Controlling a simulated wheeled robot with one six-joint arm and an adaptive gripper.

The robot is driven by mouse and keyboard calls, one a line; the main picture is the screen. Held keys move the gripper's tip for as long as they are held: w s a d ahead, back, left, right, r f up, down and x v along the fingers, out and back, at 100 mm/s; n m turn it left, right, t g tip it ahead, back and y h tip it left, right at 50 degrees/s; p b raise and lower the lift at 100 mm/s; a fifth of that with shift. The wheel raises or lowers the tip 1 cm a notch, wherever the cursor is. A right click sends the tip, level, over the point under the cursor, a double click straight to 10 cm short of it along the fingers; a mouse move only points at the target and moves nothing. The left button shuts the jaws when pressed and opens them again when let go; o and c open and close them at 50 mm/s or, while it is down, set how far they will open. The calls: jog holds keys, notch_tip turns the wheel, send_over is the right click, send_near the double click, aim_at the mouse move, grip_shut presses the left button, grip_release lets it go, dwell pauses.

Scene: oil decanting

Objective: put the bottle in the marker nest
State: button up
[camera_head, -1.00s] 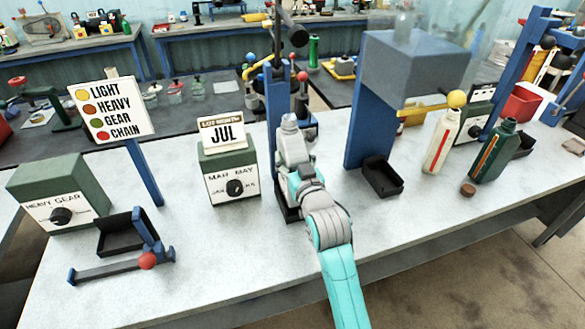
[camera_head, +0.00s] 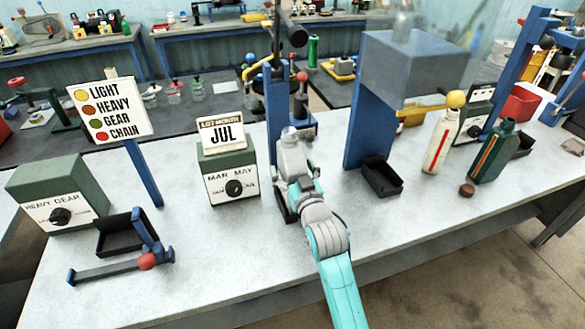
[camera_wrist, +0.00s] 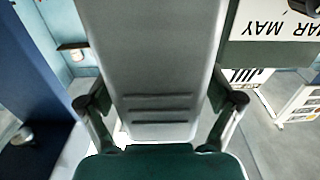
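My gripper (camera_wrist: 160,140) is seen in the wrist view with a finger at each side of its grey body. A narrow black tray (camera_head: 286,212) at the foot of the blue post, partly behind my arm, looks like the marker nest. A white bottle (camera_head: 438,145) and a dark green bottle (camera_head: 494,152) stand at the right.
The green lot month box (camera_head: 232,180) stands close left of my arm. A blue pillar (camera_head: 366,120) with a grey block and a black tray (camera_head: 383,178) stand to the right. A brown cap (camera_head: 467,190) lies near the bottles.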

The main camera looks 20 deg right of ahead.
jog(key=shift+r, duration=0.1)
jog(key=s, duration=1.2)
jog(key=shift+s, duration=0.1)
jog(key=shift+g, duration=0.4)
jog(key=s+f, duration=0.6)
jog(key=s, duration=0.1)
jog(key=shift+s+f, duration=0.15)
jog(key=shift+f, duration=0.25)
jog(key=s+f+g, duration=0.1)
jog(key=s+f, duration=0.1)
jog(key=s, duration=1.5)
jog(key=s+f+g, duration=0.1)
jog(key=s+f, duration=0.2)
jog(key=s, duration=1.4)
jog(key=shift+s+f+g, duration=0.15)
jog(key=shift+f+g, duration=0.1)
jog(key=shift+g, duration=0.05)
